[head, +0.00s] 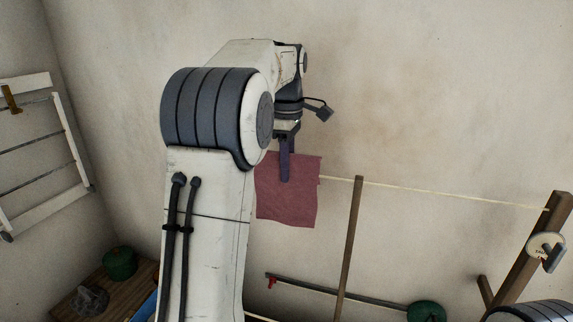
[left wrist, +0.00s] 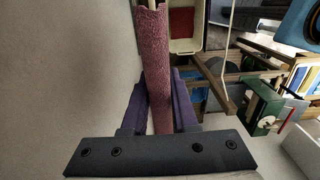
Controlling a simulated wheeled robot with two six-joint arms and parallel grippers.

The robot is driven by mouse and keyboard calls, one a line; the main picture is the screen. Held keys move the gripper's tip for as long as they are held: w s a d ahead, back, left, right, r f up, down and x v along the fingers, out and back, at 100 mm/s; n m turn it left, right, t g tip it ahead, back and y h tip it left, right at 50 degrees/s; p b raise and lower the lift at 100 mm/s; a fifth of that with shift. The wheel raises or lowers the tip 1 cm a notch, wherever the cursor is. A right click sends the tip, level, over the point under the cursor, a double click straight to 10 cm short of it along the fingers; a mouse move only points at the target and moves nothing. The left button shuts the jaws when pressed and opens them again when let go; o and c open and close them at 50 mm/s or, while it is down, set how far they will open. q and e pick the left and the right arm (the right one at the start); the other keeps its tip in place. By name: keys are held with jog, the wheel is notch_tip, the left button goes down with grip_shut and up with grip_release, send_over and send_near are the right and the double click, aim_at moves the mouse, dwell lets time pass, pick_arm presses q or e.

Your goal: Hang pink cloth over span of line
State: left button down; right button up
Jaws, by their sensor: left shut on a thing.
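The pink cloth (head: 288,208) hangs in front of the back wall in the head view. My left gripper (head: 286,172) is shut on its upper part, its purple fingers pointing down. The pale line (head: 430,191) runs from the cloth's right edge to a wooden post at the right. The cloth's top edge shows higher than the line there; I cannot tell whether the cloth lies over it or beside it. In the left wrist view the cloth (left wrist: 155,50) runs as a narrow folded strip between the fingers (left wrist: 158,80). My right gripper does not show.
A wooden prop (head: 350,245) stands below the line, right of the cloth. The wooden post (head: 555,222) carries a round pale tag (head: 545,246). A white rack (head: 45,155) is on the left wall. A green round object (head: 120,262) sits on a wooden surface at lower left.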

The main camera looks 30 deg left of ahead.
pick_arm(q)
jog(key=shift+f+b, duration=0.95)
jog(key=shift+f, duration=0.7)
jog(key=c, duration=0.6)
grip_release()
notch_tip(320, 180, up, 7)
jog(key=p, duration=0.7)
